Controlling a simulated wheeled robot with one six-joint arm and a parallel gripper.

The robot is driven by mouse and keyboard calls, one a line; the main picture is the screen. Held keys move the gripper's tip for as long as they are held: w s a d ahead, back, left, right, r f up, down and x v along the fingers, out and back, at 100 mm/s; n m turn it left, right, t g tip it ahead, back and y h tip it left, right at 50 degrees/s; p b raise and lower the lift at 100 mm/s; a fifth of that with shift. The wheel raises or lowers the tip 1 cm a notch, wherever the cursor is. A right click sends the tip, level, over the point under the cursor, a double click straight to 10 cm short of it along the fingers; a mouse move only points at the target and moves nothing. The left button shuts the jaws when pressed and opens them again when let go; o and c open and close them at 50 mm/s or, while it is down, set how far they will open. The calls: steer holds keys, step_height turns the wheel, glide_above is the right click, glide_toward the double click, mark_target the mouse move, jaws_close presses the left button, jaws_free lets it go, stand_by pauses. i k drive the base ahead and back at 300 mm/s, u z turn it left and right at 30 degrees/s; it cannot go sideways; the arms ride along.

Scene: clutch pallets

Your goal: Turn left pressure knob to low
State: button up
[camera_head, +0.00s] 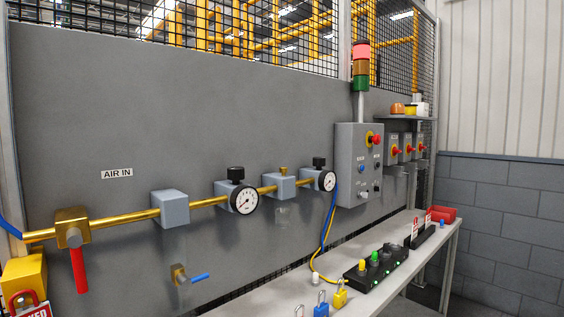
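Two black pressure knobs sit on top of grey regulator blocks along a brass air pipe in the head view. The left pressure knob (236,173) stands above the left gauge (244,199), which has a white round dial. The right pressure knob (319,163) stands above a smaller-looking right gauge (328,181). The dial readings are too small to tell for certain. My gripper is not in view, and no part of my arm shows near the knobs.
A red-handled valve (78,265) hangs at the pipe's left end. A blue-handled valve (182,274) sits below the pipe. A bench (270,292) holds padlocks and a black button strip (376,268). A control box (358,165) is right of the gauges. Space before the left knob looks clear.

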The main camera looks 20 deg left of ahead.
mark_target(235, 174)
steer(key=u, duration=0.05)
steer(key=i, duration=0.7)
steer(key=u, duration=0.95)
steer(key=i, duration=0.65)
steer(key=u, duration=0.75)
